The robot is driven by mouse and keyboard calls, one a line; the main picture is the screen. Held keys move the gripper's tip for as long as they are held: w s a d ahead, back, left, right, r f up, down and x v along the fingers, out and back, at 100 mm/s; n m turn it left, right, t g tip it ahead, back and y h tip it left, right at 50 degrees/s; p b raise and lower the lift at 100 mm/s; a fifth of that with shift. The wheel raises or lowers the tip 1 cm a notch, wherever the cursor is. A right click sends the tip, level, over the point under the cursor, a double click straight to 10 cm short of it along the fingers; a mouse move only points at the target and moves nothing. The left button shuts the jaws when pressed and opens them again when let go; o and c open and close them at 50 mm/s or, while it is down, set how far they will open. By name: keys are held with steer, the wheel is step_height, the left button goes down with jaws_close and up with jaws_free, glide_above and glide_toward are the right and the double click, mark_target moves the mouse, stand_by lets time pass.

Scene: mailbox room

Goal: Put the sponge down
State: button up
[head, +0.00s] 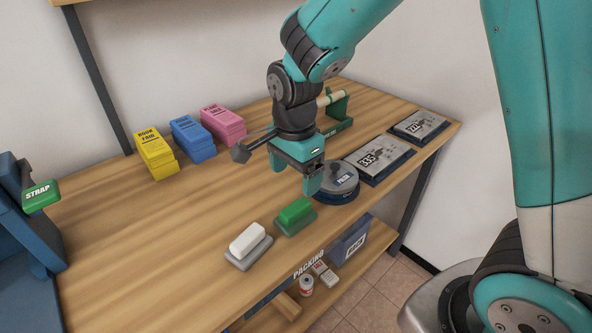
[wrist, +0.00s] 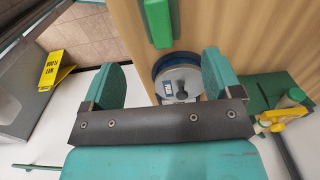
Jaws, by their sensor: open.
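In the wrist view, the green block (wrist: 158,22) shows beyond the open fingers, at the top. A round grey device (head: 337,183) stands just right of my gripper; it also shows between the fingers in the wrist view (wrist: 180,85).
Yellow (head: 153,155), blue (head: 192,140) and pink (head: 222,124) card stacks stand at the back. Two flat scale-like devices (head: 379,159) (head: 419,127) lie at the right. A green stand (head: 338,115) is behind my wrist. The table's left middle (head: 150,230) is clear.

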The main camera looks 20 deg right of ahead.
steer(key=s+a+r+n+y, duration=0.2)
steer(key=s+r+n, duration=0.3)
steer(key=s+n, duration=0.4)
steer(key=s+a+r+n+y, duration=0.2)
steer(key=s+r+n, duration=0.4)
steer(key=s+n, duration=0.3)
steer(key=n, duration=0.3)
steer(key=shift+s+a+r+n, duration=0.2)
steer(key=shift+s+r+n, duration=0.05)
steer(key=shift+n, duration=0.05)
